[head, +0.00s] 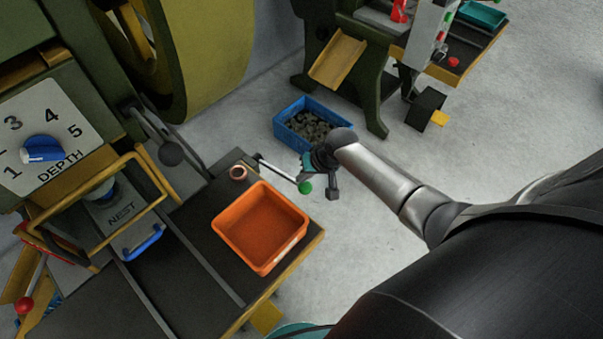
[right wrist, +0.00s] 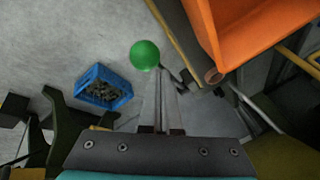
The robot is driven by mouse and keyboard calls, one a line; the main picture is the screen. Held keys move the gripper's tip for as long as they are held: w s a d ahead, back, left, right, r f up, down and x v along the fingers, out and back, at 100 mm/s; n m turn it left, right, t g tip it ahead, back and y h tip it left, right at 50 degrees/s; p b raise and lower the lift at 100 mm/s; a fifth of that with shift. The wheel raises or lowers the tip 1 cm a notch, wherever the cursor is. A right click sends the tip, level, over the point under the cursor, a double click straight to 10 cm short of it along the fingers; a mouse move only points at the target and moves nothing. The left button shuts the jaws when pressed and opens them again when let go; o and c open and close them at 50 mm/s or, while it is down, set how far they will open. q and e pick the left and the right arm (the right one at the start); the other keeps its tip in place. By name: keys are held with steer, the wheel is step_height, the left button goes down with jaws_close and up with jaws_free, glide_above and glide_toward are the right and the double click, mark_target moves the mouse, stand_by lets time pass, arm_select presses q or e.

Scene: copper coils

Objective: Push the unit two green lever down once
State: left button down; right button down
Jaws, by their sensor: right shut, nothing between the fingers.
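A lever with a green ball knob (head: 305,187) and a thin pale rod sticks out from the near machine, beside its dark bench top. The rod slopes down toward the knob. The green knob also shows in the right wrist view (right wrist: 145,55). My right gripper (head: 318,170) is close beside the knob, and its fingers (right wrist: 157,90) are shut and empty. In the right wrist view the knob appears just past the fingertips. I cannot tell whether they touch. No unit number is readable. My left gripper is not in view.
An orange bin (head: 261,228) and a copper coil (head: 238,172) are on the bench near the lever. A blue crate (head: 281,133) of dark pieces lies on the floor beyond. A red-knobbed lever (head: 25,305) is at lower left. Another machine (head: 372,95) stands behind.

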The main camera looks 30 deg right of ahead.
steer(key=shift+w+a+r+p, duration=0.1)
steer(key=shift+w+r+p, duration=0.2)
steer(key=shift+r+p, duration=0.35)
steer(key=shift+w+a+r+p, duration=0.1)
steer(key=shift+w+r+p, duration=0.25)
steer(key=shift+r, duration=0.4)
steer(key=shift+s, duration=0.1)
steer(key=r+p, duration=0.1)
steer(key=w+r+p, duration=0.1)
steer(key=r, duration=0.1)
steer(key=r+p, duration=0.1)
steer(key=p, duration=0.1)
steer(key=shift+w+a+r, duration=0.3)
steer(key=shift+w+r, duration=0.05)
steer(key=shift+r, duration=0.05)
